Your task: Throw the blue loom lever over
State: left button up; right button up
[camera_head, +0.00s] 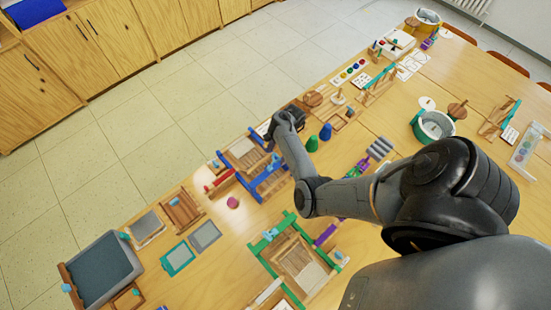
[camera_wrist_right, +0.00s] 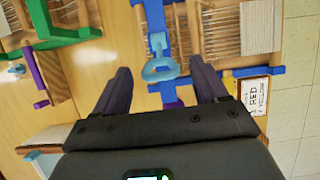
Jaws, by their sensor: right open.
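The blue loom (camera_head: 268,184) stands on the table left of the middle in the head view. Its blue frame (camera_wrist_right: 245,72) also shows in the right wrist view, with wooden slats and threads beside it. My right gripper (camera_head: 271,138) is open and empty above the far end of the blue loom. Its fingers hide part of what lies under them. My left gripper is in neither view.
A green loom (camera_head: 262,245) stands nearer, with a purple bar (camera_head: 325,235) beside it. Blue and green cones (camera_head: 312,144) stand right of the blue loom. A printed card (camera_wrist_right: 257,96) lies beside the loom. Grey trays and frames (camera_head: 100,268) fill the table's left end.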

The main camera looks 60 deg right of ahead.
aim_at(273, 163)
jog(key=shift+x, duration=1.45)
jog(key=shift+c, duration=0.4)
grip_shut()
jog(key=shift+w+a+b, duration=0.1)
jog(key=shift+w+b, duration=0.05)
jog(key=shift+b, duration=0.15)
